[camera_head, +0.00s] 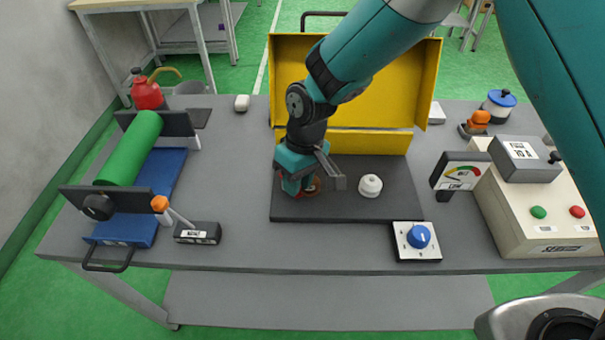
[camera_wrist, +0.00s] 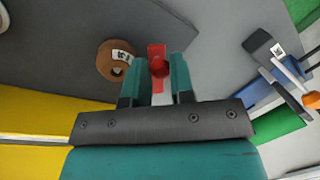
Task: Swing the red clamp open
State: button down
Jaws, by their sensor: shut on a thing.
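The red clamp (camera_wrist: 157,62) shows in the wrist view between the two teal fingertips of my gripper (camera_wrist: 160,72). My gripper is shut on it. In the head view my gripper (camera_head: 297,183) points down over the left part of the dark base plate (camera_head: 340,206). There the arm and fingers hide most of the clamp. A brown round part (camera_wrist: 113,60) with a small label lies just left of the clamp in the wrist view. I cannot tell how far the clamp is swung.
A white knob (camera_head: 370,186) stands on the plate to the right. A yellow open box (camera_head: 398,75) is behind. A green roll (camera_head: 133,148) on a blue stand is left. A blue dial (camera_head: 418,237), a gauge (camera_head: 459,173) and a button console (camera_head: 549,222) are right.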

jog(key=m, duration=0.1)
jog(key=a+m, duration=0.1)
jog(key=m, duration=0.1)
jog(key=shift+s+a+r+t, duration=0.15)
jog(key=shift+s+a+t, duration=0.15)
jog(key=shift+t, duration=0.1)
jog(key=shift+a+m+t+y+p, duration=0.15)
jog(key=shift+a+m, duration=0.2)
jog(key=shift+m, duration=0.55)
jog(key=shift+a+m+t+y+p, duration=0.15)
jog(key=shift+a+m, duration=0.15)
jog(key=shift+m, duration=0.6)
jog(key=c, duration=1)
grip_release()
jog(key=d+r, duration=0.1)
jog(key=r, duration=0.4)
jog(key=d+r+b, duration=0.1)
jog(key=r, duration=0.5)
jog(key=d+r, duration=0.1)
jog(key=r, duration=0.5)
jog(key=shift+w+d, duration=0.15)
jog(key=shift+d, duration=0.05)
